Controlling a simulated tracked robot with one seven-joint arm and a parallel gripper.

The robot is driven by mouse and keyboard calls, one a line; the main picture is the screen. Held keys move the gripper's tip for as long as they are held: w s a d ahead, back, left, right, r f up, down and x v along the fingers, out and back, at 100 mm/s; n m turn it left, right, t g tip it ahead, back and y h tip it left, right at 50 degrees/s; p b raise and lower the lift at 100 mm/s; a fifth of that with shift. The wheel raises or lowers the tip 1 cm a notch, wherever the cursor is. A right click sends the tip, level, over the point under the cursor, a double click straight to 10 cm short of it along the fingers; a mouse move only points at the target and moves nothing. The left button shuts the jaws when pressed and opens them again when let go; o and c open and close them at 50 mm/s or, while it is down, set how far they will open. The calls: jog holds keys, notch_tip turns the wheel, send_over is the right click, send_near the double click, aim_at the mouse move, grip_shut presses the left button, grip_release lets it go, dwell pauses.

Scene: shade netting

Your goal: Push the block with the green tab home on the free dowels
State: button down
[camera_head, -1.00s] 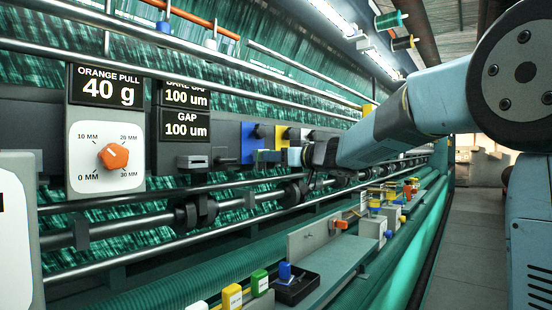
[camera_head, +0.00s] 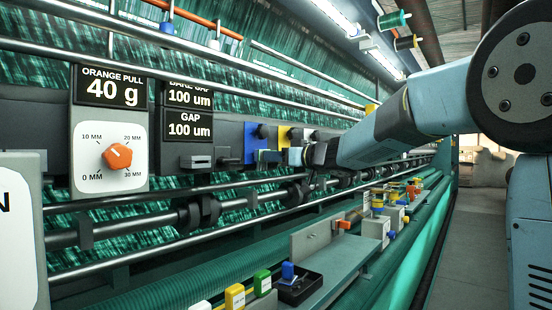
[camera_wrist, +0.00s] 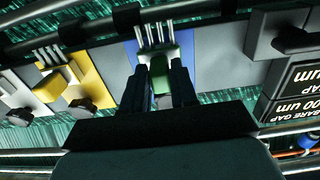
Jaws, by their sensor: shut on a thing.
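My gripper (camera_wrist: 161,88) is shut on the block with the green tab (camera_wrist: 160,76). The block's pale far end lies at the metal dowels (camera_wrist: 153,36) of the blue plate (camera_wrist: 205,45) in the wrist view. The dowels stick out beyond the block; how far it sits on them I cannot tell. In the head view the blue plate (camera_head: 250,138) is on the machine's wall, and my gripper (camera_head: 292,157) is in front of it, with the block small and partly hidden.
A yellow plate (camera_wrist: 83,82) with its own dowels and dark knob is beside the blue one. A grey fixture (camera_wrist: 275,35) is on the other side. Metal rails (camera_head: 150,212) run below. A shelf (camera_head: 335,262) holds coloured-tab blocks and a black tray (camera_head: 300,288).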

jog(key=shift+w+a, duration=0.4)
jog(key=shift+a, duration=0.1)
dwell(0.6)
jog(key=c, duration=0.8)
grip_release()
jog(key=shift+d, duration=0.1)
jog(key=v, duration=1.3)
jog(key=shift+s+d, duration=0.2)
